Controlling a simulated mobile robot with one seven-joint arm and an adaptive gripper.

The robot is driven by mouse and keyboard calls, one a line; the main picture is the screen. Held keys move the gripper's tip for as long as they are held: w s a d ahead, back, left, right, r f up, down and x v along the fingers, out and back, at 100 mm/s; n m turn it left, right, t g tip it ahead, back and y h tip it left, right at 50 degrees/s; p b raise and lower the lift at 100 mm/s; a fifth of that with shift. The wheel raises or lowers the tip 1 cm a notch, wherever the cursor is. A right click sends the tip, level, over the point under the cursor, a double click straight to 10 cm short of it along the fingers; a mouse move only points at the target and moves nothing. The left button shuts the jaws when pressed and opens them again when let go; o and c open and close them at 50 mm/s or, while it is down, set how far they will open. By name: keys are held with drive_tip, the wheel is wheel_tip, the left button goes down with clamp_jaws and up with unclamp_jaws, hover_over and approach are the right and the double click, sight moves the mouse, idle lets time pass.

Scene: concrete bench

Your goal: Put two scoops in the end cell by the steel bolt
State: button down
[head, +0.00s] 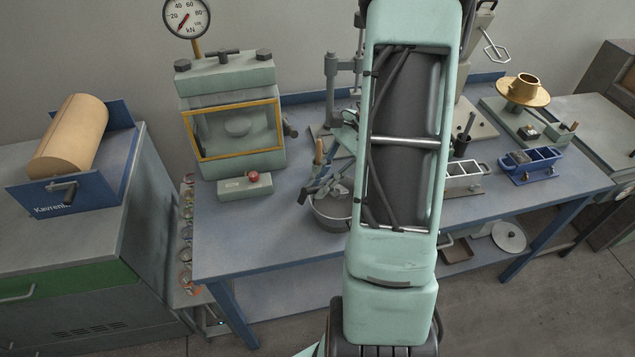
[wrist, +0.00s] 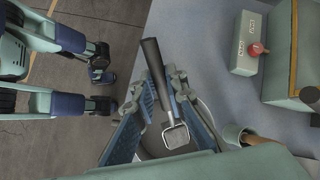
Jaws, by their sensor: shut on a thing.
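My gripper (wrist: 161,84) is shut on a dark-handled scoop (wrist: 154,62). The scoop's small square head (wrist: 175,136) shows between the blue fingers, with a grey speckled surface; I cannot tell if that is a load. In the head view my gripper (head: 322,184) is above a round grey pan (head: 328,221), partly hidden by my arm. A pale grey mould (head: 466,181) with open cells stands right of my arm. A blue mould (head: 531,166) with several cells stands further right. The steel bolt is too small to make out at either.
A press (head: 232,87) with a yellow-framed window and a grey box (head: 245,187) with a red button stand left of the pan. A brass flow table (head: 522,91) stands at the back right. Bare bench (head: 270,235) lies left of the pan.

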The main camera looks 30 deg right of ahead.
sight(311, 189)
drive_tip(key=shift+s+a+r+n+t+h, duration=0.15)
drive_tip(key=shift+a+r+h, duration=0.1)
drive_tip(key=shift+a+h, duration=0.35)
drive_tip(key=shift+s+a+r+n+t+h, duration=0.2)
drive_tip(key=shift+a+h, duration=0.2)
drive_tip(key=shift+h, duration=0.4)
drive_tip(key=shift+a+r+h, duration=0.2)
drive_tip(key=shift+a+h, duration=0.15)
drive_tip(key=shift+h, duration=0.25)
drive_tip(key=shift+s+a+t+h, duration=0.15)
drive_tip(key=shift+t+h, duration=0.1)
drive_tip(key=shift+h, duration=0.25)
drive_tip(key=shift+f, duration=0.1)
